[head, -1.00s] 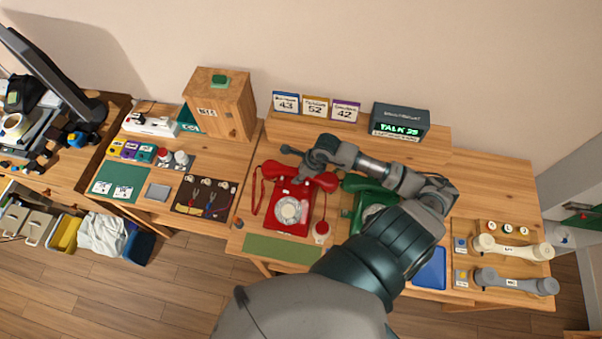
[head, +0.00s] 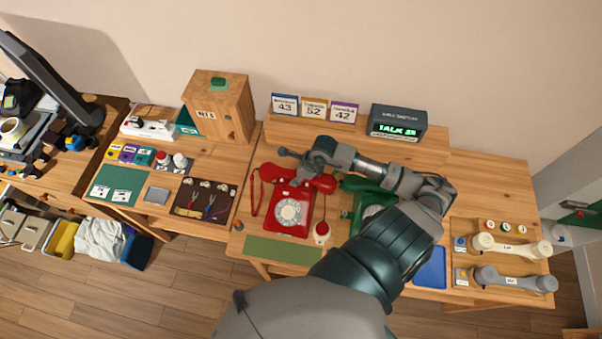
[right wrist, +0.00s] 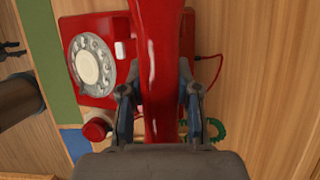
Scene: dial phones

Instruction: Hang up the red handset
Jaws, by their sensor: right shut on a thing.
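The red handset (head: 268,170) lies crosswise over the back of the red dial phone (head: 291,212) in the head view. My right gripper (head: 302,173) is shut on its middle, partly hidden by my wrist. In the right wrist view the handset (right wrist: 158,60) runs between the two fingers of my right gripper (right wrist: 158,102). The red phone (right wrist: 93,60) shows behind it to the left, with its white dial and a white button. I cannot tell whether the handset touches the cradle. My left gripper is not in view.
A green dial phone (head: 362,189) stands right of the red phone, partly under my right arm. A small red-topped white object (head: 321,233) is at the red phone's front right. A green mat (head: 283,250) lies in front. Cream (head: 511,246) and grey (head: 512,281) handsets lie at the right.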

